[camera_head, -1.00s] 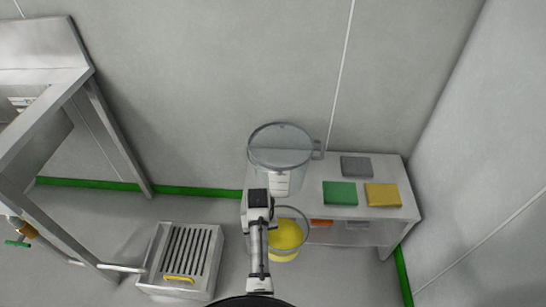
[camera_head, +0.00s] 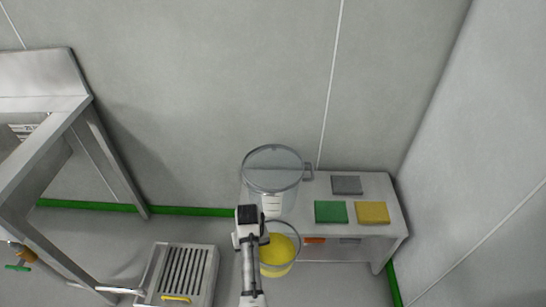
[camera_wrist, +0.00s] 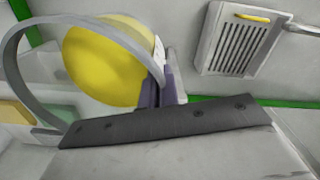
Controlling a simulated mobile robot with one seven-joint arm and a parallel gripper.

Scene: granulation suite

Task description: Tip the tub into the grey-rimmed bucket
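The tub (camera_head: 279,252) is a clear vessel with bright yellow contents, in front of the bench in the head view. In the wrist view the tub (camera_wrist: 108,62) fills the upper left, its rim arcing close to the camera. My gripper (camera_wrist: 163,90) is at the tub's side wall and appears shut on it; the exact contact is partly hidden. In the head view my gripper (camera_head: 250,230) is just left of the tub. The grey-rimmed bucket (camera_head: 273,163) is larger, clear and upright on the bench's left end, behind the tub. It has a side handle and a white label.
The bench (camera_head: 385,195) carries grey (camera_head: 346,185), green (camera_head: 331,211) and yellow (camera_head: 373,212) flat pads right of the bucket. A slatted floor unit (camera_head: 184,272) stands at the lower left, beside a steel frame (camera_head: 48,138). Walls close in behind and right.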

